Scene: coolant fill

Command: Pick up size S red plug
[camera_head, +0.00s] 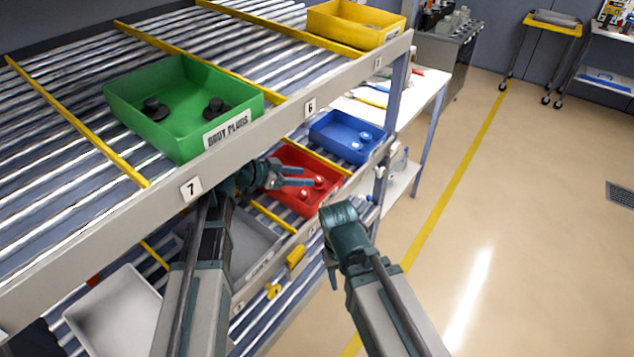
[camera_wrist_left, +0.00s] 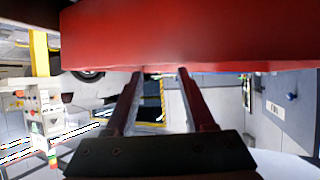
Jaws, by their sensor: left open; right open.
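A red bin (camera_head: 286,200) sits on the lower shelf. Inside it are small red plugs with pale tops, one farther right (camera_head: 320,182) and one nearer (camera_head: 303,194); their size marks cannot be read. My left gripper (camera_head: 300,177) is open and empty, reaching over the left part of the red bin, to the left of the plugs. In the left wrist view its fingers (camera_wrist_left: 158,75) are apart with nothing between them, and a large red surface (camera_wrist_left: 190,35) lies just past their tips. My right gripper (camera_head: 329,268) hangs low right of the shelf, open, its fingers partly hidden.
A green bin (camera_head: 150,90) with dark plugs and a yellow bin (camera_head: 345,28) stand on the upper shelf. A blue bin (camera_head: 335,148) stands right of the red bin, a grey bin (camera_head: 258,240) left of it. The upper shelf's front rail (camera_head: 240,145) passes just above my left gripper.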

